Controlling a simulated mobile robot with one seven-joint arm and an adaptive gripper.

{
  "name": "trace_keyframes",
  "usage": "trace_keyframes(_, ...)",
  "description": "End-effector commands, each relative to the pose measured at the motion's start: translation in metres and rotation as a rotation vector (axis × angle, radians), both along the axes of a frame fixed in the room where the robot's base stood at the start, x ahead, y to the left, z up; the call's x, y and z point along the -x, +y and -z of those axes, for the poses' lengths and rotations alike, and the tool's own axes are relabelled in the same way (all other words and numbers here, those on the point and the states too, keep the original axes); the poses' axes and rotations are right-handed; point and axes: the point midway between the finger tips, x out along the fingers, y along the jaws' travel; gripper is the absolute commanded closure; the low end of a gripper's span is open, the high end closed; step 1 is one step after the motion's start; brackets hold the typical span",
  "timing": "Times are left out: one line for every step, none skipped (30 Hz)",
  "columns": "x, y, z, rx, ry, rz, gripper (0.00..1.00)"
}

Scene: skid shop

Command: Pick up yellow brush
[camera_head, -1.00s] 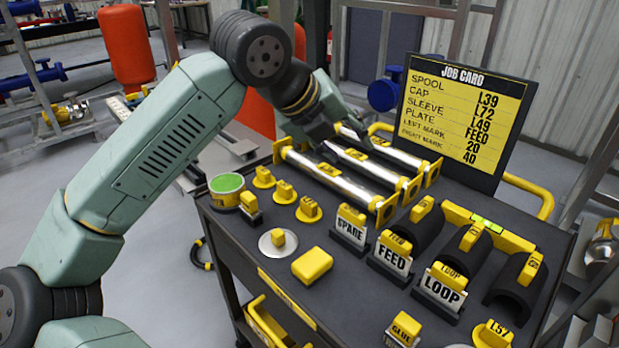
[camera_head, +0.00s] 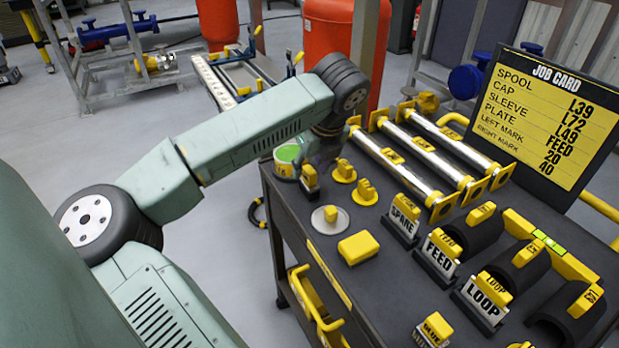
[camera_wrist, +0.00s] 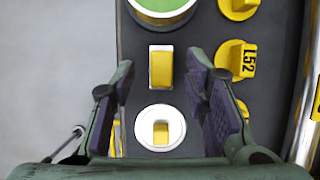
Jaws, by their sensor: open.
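A small upright yellow-topped block with a dark lower part (camera_head: 310,176) stands near the left edge of the black cart top, beside the green-topped tin. It looks most like the yellow brush, but its bristles are not clear. In the wrist view a yellow block with a pale border (camera_wrist: 161,68), apparently the same thing, lies centred between my fingers. My gripper (camera_wrist: 160,86) is open and empty above it, pointing down. In the head view my gripper (camera_head: 319,160) is beside the tin and partly hides the area behind it.
The green-topped tin (camera_head: 287,160) is close behind. A pale disc with a yellow knob (camera_head: 330,217) lies in front. Yellow caps (camera_head: 367,191) stand to the right, and a yellow block (camera_head: 358,247) lies nearer. Metal tubes (camera_head: 420,160) lie beyond. Open floor is left of the cart.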

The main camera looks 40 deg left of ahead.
Motion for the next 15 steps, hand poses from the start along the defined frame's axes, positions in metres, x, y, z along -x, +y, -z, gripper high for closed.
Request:
trace_keyframes(-0.003,0.002,0.003,0.004,0.002,0.000,0.58)
trace_keyframes(-0.003,0.004,0.008,0.004,0.002,0.000,0.58)
trace_keyframes(-0.004,0.006,0.013,0.003,0.001,0.000,0.58)
trace_keyframes(-0.004,0.007,0.015,0.002,0.000,0.000,0.58)
trace_keyframes(-0.005,0.007,0.018,0.002,0.000,0.000,0.58)
trace_keyframes(-0.005,0.008,0.021,0.002,0.000,0.000,0.58)
trace_keyframes(-0.005,0.008,0.022,0.001,0.000,0.000,0.58)
trace_keyframes(-0.005,0.009,0.023,0.001,0.000,0.001,0.58)
trace_keyframes(-0.005,0.009,0.023,0.000,0.000,0.001,0.58)
trace_keyframes(-0.005,0.009,0.023,0.000,0.000,0.001,0.58)
trace_keyframes(-0.005,0.009,0.023,0.000,0.000,0.001,0.58)
trace_keyframes(-0.005,0.009,0.023,0.000,0.000,0.001,0.58)
trace_keyframes(-0.005,0.009,0.023,0.000,0.000,0.001,0.58)
trace_keyframes(-0.005,0.009,0.023,0.000,0.000,0.001,0.60)
trace_keyframes(-0.005,0.009,0.023,0.000,0.000,0.001,0.62)
